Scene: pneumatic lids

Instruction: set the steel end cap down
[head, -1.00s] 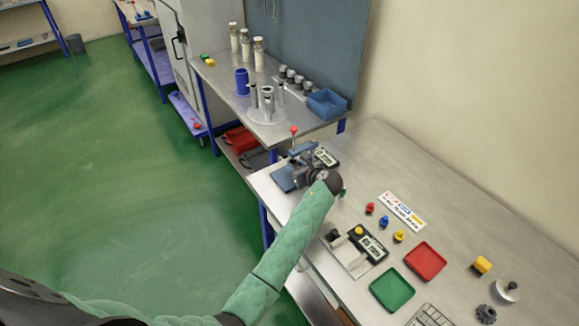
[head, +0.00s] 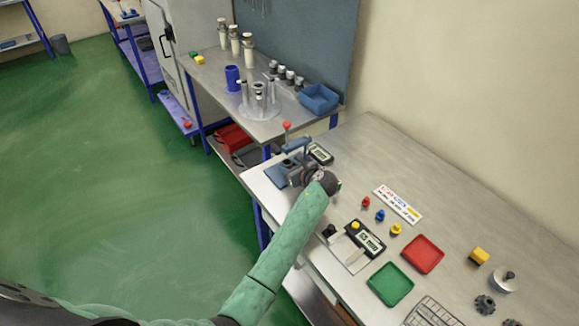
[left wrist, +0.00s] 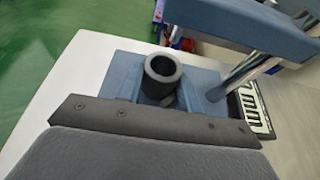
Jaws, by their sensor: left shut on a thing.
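My left gripper (head: 316,176) is at the near right side of the blue press fixture (head: 284,172) on the front bench. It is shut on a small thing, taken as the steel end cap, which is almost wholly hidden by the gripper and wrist. I cannot tell whether the held thing touches anything. My right gripper is not in view.
The fixture's red-knobbed lever (head: 287,127) rises behind the gripper. A gauge with a black base (head: 364,238), a red tray (head: 423,254) and a green tray (head: 390,284) lie nearer. Bare bench is to the right of the gripper.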

